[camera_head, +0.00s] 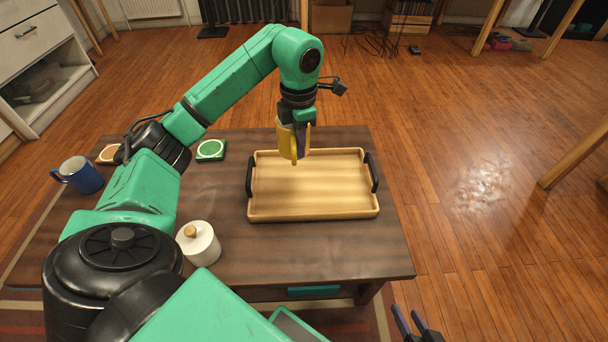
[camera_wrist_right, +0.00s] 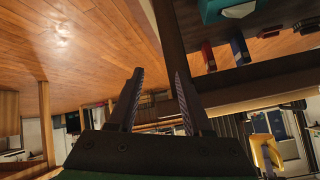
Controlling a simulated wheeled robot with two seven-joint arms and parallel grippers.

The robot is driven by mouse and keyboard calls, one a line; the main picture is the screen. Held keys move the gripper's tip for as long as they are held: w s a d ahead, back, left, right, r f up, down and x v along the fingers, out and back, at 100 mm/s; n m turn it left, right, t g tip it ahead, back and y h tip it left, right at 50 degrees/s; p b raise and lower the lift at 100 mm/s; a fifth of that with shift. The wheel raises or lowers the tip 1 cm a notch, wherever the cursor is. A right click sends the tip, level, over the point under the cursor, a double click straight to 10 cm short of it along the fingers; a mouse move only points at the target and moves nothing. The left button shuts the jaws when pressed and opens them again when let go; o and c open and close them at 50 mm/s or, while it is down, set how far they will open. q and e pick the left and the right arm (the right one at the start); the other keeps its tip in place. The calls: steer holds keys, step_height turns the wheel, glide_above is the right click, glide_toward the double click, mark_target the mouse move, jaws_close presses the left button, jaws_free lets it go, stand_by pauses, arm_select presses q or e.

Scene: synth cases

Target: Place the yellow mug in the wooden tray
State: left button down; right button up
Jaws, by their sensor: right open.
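The yellow mug (camera_head: 286,140) is held in my left gripper (camera_head: 302,138), above the back left part of the wooden tray (camera_head: 325,205). Fingers cover part of the mug, and I cannot tell whether it touches the tray. The tray is light wood with black handles at its left and right ends, and its visible floor is bare. My right gripper (camera_head: 412,318) is at the bottom right, off the table's front edge. In the right wrist view its open fingers (camera_wrist_right: 157,98) have nothing between them.
My left arm crosses over the table's left side.

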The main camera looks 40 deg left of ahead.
arm_select(q)
step_height(320, 180, down, 13)
steer(key=b, duration=0.4)
steer(key=shift+f, duration=0.2)
arm_select(e)
steer(key=a+f+t, duration=0.1)
steer(key=f, duration=0.1)
steer(key=a+f+m+t+y, duration=0.1)
steer(key=f+t, duration=0.1)
steer(key=shift+s+a, duration=0.1)
steer(key=shift+a, duration=0.3)
arm_select(q)
steer(key=shift+f, duration=0.15)
steer(key=c, duration=1)
jaws_free()
steer(key=shift+c, duration=0.2)
